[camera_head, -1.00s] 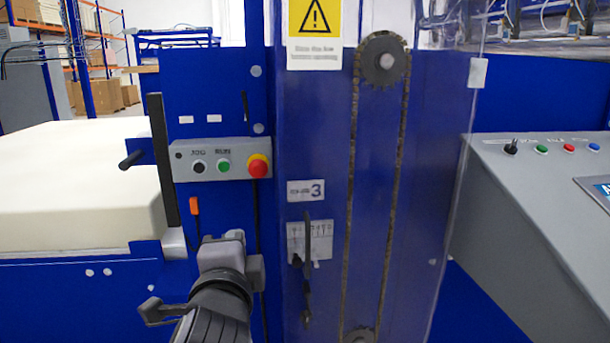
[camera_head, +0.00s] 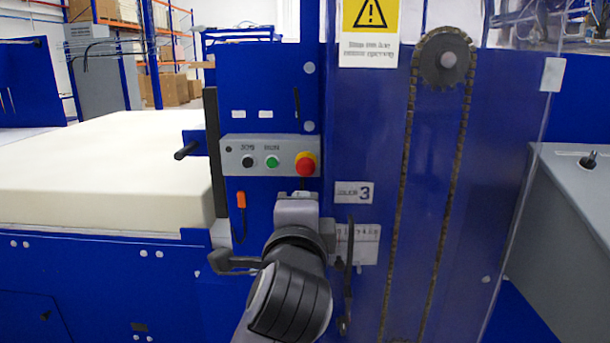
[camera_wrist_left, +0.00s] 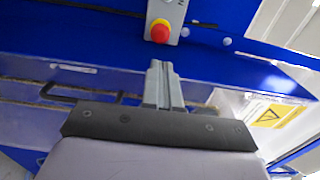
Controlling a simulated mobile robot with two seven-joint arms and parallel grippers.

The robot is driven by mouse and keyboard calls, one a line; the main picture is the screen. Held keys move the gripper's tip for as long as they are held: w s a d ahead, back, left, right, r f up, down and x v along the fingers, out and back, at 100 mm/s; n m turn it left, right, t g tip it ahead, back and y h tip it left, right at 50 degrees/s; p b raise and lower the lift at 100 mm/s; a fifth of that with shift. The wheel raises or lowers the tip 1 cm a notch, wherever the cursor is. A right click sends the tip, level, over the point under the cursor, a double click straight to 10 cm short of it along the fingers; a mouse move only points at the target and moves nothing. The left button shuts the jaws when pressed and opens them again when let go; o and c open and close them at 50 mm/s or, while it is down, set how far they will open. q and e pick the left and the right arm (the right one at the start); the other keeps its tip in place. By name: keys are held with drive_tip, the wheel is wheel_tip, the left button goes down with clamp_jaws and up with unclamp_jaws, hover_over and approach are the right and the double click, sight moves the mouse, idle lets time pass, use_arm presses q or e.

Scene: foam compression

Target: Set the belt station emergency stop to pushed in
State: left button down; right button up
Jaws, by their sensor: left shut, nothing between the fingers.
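The emergency stop is a red mushroom button (camera_head: 306,165) on a yellow collar, at the right end of a small grey control box (camera_head: 235,160) with a black and a green button. My left gripper (camera_head: 302,194) is shut and empty, just below the red button in the head view. In the left wrist view, the shut fingers (camera_wrist_left: 158,68) point toward the red button (camera_wrist_left: 160,31), with a visible gap in the picture. I cannot tell whether the button is in or out. My right gripper is not in view.
A black handle (camera_head: 186,151) sticks out left of the box, beside a large cream foam block (camera_head: 100,175). An orange-topped switch (camera_head: 241,200) hangs below the box. A clear guard over a chain and sprocket (camera_head: 444,60) stands to the right, with a grey console (camera_head: 575,210) beyond.

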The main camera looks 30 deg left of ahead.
sight(305, 169)
use_arm(q)
drive_tip(key=p+x, duration=0.1)
drive_tip(key=x, duration=1.1)
drive_tip(key=shift+w, duration=0.25)
